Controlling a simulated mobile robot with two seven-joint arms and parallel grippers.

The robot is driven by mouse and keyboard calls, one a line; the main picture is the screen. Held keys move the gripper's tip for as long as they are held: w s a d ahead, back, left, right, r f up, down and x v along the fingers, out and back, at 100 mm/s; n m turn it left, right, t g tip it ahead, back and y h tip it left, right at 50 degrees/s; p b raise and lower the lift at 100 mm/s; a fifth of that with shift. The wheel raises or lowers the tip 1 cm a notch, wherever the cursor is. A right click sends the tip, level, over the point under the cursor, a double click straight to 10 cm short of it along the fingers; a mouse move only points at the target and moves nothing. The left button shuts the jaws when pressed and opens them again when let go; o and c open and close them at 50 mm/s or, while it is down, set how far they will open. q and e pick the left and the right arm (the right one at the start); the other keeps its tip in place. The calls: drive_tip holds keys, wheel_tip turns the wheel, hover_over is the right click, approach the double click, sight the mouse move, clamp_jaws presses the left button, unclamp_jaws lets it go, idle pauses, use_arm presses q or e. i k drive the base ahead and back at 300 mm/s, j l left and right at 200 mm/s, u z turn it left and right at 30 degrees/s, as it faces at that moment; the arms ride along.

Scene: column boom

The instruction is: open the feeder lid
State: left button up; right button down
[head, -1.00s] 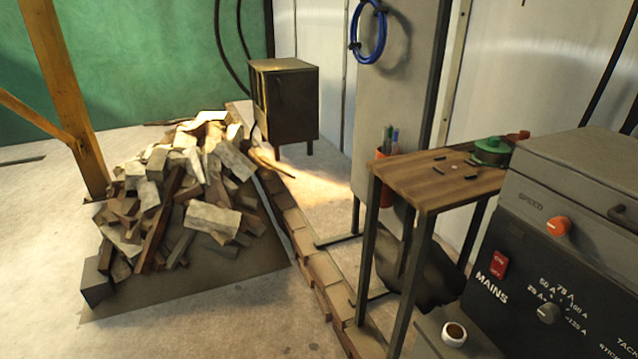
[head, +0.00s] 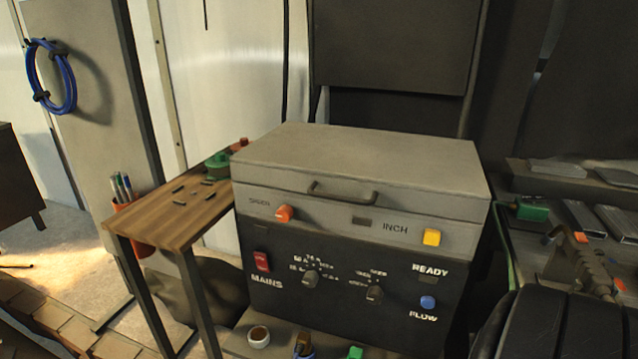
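The feeder is a box-shaped machine with a black front panel (head: 330,275) in the middle of the head view. Its grey lid (head: 365,160) lies flat and shut on top. A dark bar handle (head: 343,193) sits on the lid's front edge, left of centre. The upper front strip carries an orange knob (head: 284,213) and a yellow button (head: 432,237) beside the word INCH. Below are a red MAINS switch (head: 262,261), two dials and a blue button (head: 428,302). Neither of my grippers shows in the view.
A small wooden table (head: 175,215) with small dark pieces and a green item (head: 218,163) stands close on the left. A cluttered bench (head: 570,215) is on the right. Space above the lid looks clear.

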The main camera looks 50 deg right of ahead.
sight(444, 177)
drive_tip(key=z, duration=1.7)
drive_tip(key=i, duration=0.15)
drive_tip(key=l+u, duration=0.05)
